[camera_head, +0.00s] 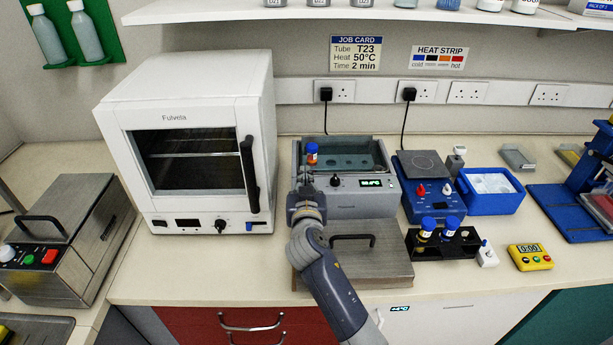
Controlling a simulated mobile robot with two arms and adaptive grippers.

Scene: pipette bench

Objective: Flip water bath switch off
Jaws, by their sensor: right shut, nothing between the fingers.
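The water bath (350,211) is a grey box with an open top at the middle of the bench. On its front are a black knob (335,181) and a lit green display (371,183). A tube with a blue cap and orange body (312,153) stands upright at the bath's left end. My right gripper (305,178) is shut and empty in front of the left part of the bath's front panel. It covers that part, so the switch is hidden or cannot be made out. Whether the fingers touch the panel cannot be told. My left gripper is not in view.
A steel lid (385,268) with a black handle lies in front of the bath, under my right arm. A white oven (180,110) stands close on the left. A blue hotplate device (432,205) and a black tube rack (440,247) are on the right.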

